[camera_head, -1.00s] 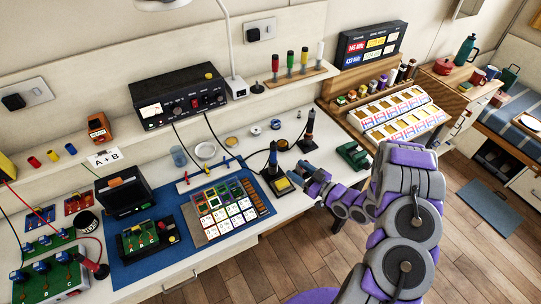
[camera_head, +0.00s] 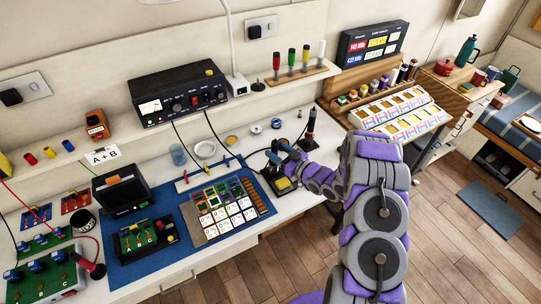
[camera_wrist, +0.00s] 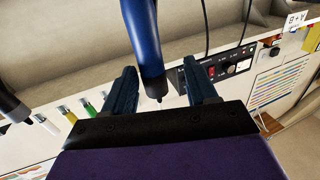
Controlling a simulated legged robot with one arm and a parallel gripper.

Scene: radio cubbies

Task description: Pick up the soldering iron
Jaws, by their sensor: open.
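The soldering iron (camera_head: 271,160) stands upright in its holder, beside a yellow sponge (camera_head: 283,184), at the right end of the bench mat; my gripper partly hides it. In the wrist view its blue handle (camera_wrist: 145,35) lies between my two fingers, with its dark lower end towards the palm. My gripper (camera_head: 279,149) is at the handle; it also shows in the wrist view (camera_wrist: 160,70). The fingers are apart, with a gap visible on the right of the handle. Whether the left finger touches it I cannot tell.
A second dark upright tool (camera_head: 309,128) stands just behind and right of my gripper; its dark shape is at the left of the wrist view (camera_wrist: 12,105). A blue mat (camera_head: 190,240) with a card grid lies left. A black radio unit (camera_head: 178,92) sits on the shelf.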

